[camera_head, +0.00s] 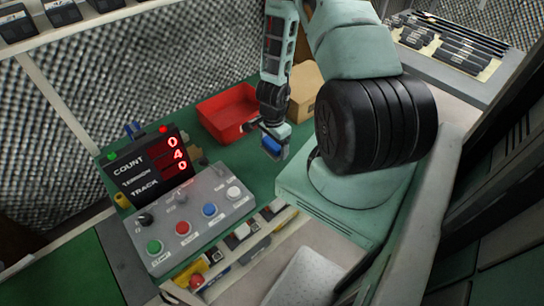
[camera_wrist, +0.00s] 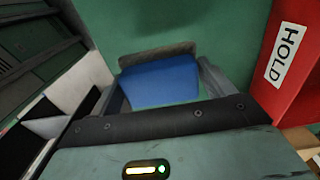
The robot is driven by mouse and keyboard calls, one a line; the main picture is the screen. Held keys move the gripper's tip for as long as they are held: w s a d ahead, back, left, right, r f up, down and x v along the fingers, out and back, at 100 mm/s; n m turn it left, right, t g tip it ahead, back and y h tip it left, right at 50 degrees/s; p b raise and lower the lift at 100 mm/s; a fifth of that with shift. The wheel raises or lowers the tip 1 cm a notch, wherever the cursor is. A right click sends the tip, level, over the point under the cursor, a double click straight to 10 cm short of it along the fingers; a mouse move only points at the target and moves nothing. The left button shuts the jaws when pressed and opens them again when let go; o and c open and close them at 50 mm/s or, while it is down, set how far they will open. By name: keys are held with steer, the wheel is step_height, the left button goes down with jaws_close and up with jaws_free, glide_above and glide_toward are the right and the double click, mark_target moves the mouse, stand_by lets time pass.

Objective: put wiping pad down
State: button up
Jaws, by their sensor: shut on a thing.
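A blue wiping pad (camera_head: 272,146) is in my gripper (camera_head: 270,140), above the green bench top near the red tray. In the wrist view the blue pad (camera_wrist: 160,83) sits between the two fingers of my gripper (camera_wrist: 162,88), which is shut on it. A tan-grey edge shows along the pad's far side. I cannot tell from these views how far the pad is above the green surface (camera_wrist: 150,25).
A red tray (camera_head: 228,127) labelled HOLD (camera_wrist: 286,52) stands beside the gripper, with a cardboard box (camera_head: 303,92) behind. A button panel (camera_head: 195,222) and a count display (camera_head: 150,168) stand at left. Green bench (camera_head: 262,180) is bare between panel and gripper.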

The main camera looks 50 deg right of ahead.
mark_target(273, 162)
steer(key=shift+f, duration=3)
steer(key=shift+f, duration=0.2)
steer(key=o, duration=1.1)
steer(key=shift+o, duration=0.2)
steer(key=shift+r, duration=0.1)
